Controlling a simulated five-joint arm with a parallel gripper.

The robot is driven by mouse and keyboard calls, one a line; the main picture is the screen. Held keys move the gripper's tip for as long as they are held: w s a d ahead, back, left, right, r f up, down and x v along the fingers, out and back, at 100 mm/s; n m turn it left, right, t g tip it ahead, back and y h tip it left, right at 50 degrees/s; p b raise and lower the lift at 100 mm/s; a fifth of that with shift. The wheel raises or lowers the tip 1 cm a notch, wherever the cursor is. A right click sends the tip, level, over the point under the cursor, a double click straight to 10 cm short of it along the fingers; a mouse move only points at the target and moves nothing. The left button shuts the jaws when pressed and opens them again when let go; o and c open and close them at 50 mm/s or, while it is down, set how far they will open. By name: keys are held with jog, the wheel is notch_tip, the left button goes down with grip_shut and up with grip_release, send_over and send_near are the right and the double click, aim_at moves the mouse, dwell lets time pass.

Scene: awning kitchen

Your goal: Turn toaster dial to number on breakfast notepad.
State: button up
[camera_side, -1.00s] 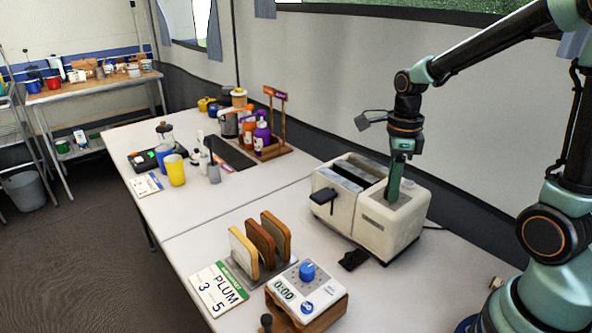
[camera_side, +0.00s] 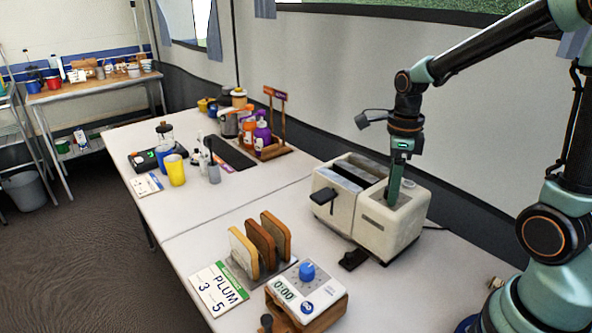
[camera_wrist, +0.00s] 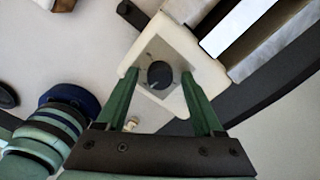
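The cream toaster (camera_side: 375,212) stands on the table in the side view. Its dial (camera_wrist: 160,74) shows in the wrist view as a dark round knob on a grey plate at one end of the toaster's top; its markings are not readable. My gripper (camera_wrist: 160,76) points down over it, green fingers apart on either side of the dial; I cannot tell whether they touch it. The side view hides the dial behind my gripper (camera_side: 391,198). A card (camera_side: 219,289) reads PLUM, 3 and 5. A smaller pad (camera_side: 147,185) lies farther back, its writing too small to read.
A rack of toast slices (camera_side: 262,245) and a white timer with a blue knob (camera_side: 306,292) stand in front of the toaster. A yellow cup (camera_side: 175,170) and several bottles are farther back. The toaster's lever (camera_side: 324,195) sticks out at its left.

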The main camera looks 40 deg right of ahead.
notch_tip(320, 180, up, 12)
dwell(0.6)
jog(key=shift+a, duration=0.1)
jog(key=s+a+f+n+t, duration=0.1)
jog(key=a+n, duration=0.3)
jog(key=n, duration=1)
jog(key=s+a+f+n+t, duration=0.1)
jog(key=a+n+t, duration=0.3)
jog(key=n, duration=1.1)
jog(key=shift+s+a+f+t, duration=0.25)
jog(key=shift+s+a+t, duration=0.1)
jog(key=shift+s, duration=0.5)
